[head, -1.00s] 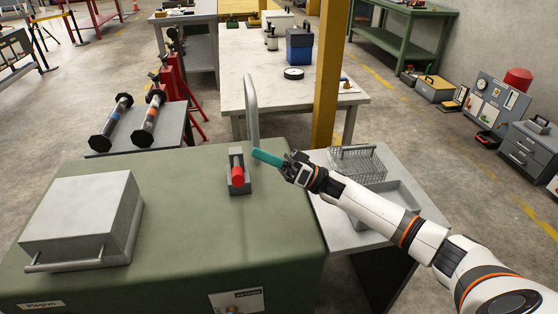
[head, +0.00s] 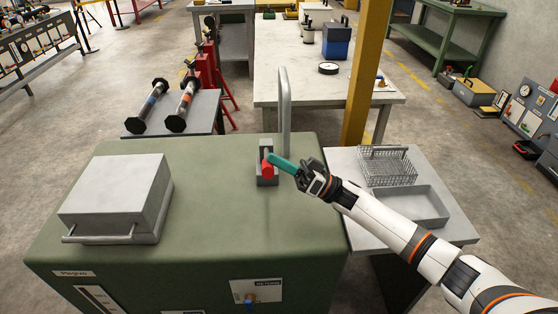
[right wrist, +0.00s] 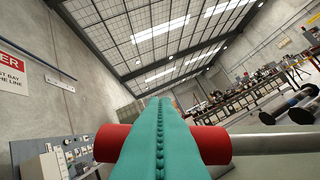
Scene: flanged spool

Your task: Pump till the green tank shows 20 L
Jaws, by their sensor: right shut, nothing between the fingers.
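The green tank (head: 215,215) is a large green cabinet filling the lower part of the head view. A pale gauge strip (head: 97,298) is on its front at the lower left, cut off by the frame and unreadable. A grey pump bracket (head: 266,181) with a red grip (head: 267,168) stands on its top. My right gripper (head: 272,158) has teal fingers, shut and empty, with their tips at the red grip. In the right wrist view the red grip (right wrist: 215,145) shows on both sides of the teal fingers (right wrist: 158,130); contact is unclear. My left gripper is not in view.
A grey box with a bar handle (head: 118,197) sits on the tank's left. A curved grey pipe (head: 285,100) rises behind the pump. A grey side table (head: 345,165) with a wire basket (head: 388,168) and tray (head: 412,205) stands right, near a yellow post (head: 366,75).

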